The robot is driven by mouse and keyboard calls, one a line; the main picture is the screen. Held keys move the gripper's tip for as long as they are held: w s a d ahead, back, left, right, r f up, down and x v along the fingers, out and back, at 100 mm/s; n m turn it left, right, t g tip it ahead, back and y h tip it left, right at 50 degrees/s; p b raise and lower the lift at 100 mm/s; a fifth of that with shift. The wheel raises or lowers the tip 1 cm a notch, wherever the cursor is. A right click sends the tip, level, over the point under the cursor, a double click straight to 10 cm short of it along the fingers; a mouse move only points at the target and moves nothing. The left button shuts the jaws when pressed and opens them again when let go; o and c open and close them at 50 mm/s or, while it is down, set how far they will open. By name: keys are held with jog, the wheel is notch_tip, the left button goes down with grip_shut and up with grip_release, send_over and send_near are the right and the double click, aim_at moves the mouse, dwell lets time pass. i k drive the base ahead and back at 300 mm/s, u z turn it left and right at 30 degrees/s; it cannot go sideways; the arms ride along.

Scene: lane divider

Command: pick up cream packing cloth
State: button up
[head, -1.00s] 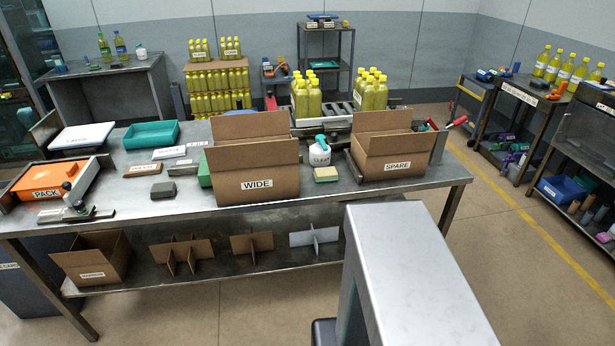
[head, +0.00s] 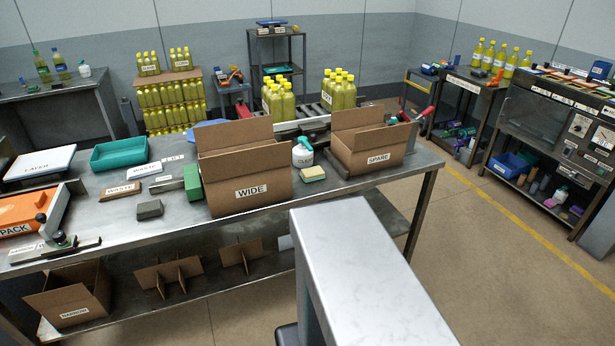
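I cannot make out a cream packing cloth for sure in the head view. A small cream-topped, sponge-like pad (head: 313,173) lies flat on the metal bench between the WIDE box and the SPARE box, in front of a white spray bottle. I cannot tell whether it is cloth. My gripper is not in view. A pale grey part of my own body fills the lower middle and hides the floor and part of the bench's lower shelf.
The metal bench (head: 166,228) holds the open WIDE box (head: 245,186), the SPARE box (head: 375,150), the white bottle (head: 302,153), a teal tray (head: 120,154) and an orange PACK unit (head: 30,215). Carts and an oven-like machine (head: 560,125) stand right. Floor between is clear.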

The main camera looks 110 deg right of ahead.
aim_at(314, 174)
jog(key=u, duration=0.75)
jog(key=k, duration=0.15)
jog(key=z, duration=3.05)
jog(key=k, duration=0.6)
jog(key=u, duration=0.2)
jog(key=i, duration=0.35)
